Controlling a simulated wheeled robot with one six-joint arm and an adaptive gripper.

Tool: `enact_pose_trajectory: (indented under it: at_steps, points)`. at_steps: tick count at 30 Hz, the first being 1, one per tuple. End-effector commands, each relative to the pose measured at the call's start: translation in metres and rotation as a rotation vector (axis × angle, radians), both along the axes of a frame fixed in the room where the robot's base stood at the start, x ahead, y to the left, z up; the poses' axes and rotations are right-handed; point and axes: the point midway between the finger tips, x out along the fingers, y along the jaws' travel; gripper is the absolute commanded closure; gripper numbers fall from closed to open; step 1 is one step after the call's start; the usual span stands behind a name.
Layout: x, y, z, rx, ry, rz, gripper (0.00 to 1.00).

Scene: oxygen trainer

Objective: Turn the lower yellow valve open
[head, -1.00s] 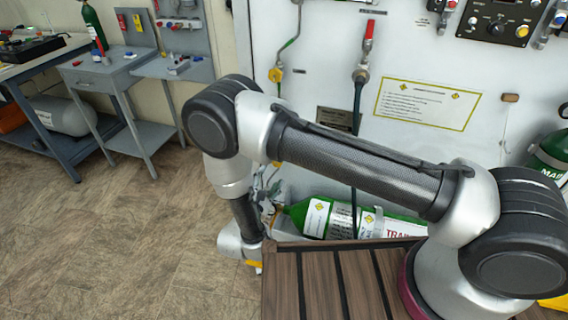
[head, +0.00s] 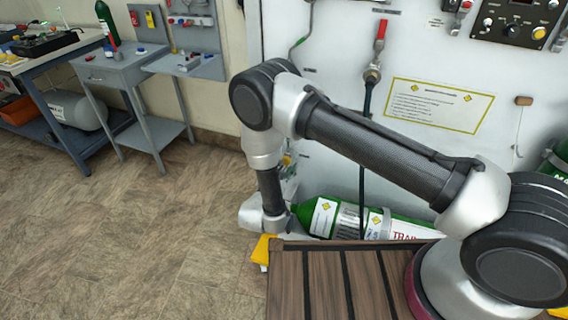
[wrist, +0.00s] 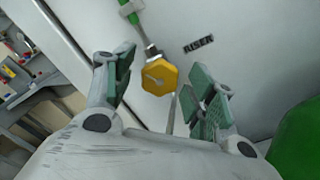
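A yellow hexagonal valve handle (wrist: 159,78) sits on a metal stem on the white panel in the wrist view, with a green pipe piece above it and a "RISER" label to its right. I cannot tell from this view alone if it is the lower valve. My gripper (wrist: 160,92) is open, its green-padded fingers apart to the left and right of the valve handle. The handle shows between and beyond the fingers, and no contact is visible. In the head view my arm hides the valve, and the gripper is mostly hidden.
A green cylinder (head: 336,222) lies at the panel's foot beside my arm; a green shape (wrist: 298,135) also shows at right in the wrist view. A red-handled valve (head: 380,34) and hose are on the white panel (head: 340,80). Grey tables (head: 108,68) stand left; the floor is clear.

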Motion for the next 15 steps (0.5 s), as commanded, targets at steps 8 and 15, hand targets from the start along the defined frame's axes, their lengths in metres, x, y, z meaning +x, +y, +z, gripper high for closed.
enact_pose_trajectory:
  at_steps: [8,15]
  points:
    - [-0.0002,0.0001,0.0000,0.000,0.000,0.000,0.90]
    - [-0.0003,0.0000,-0.0001,-0.014,0.005,0.000,0.90]
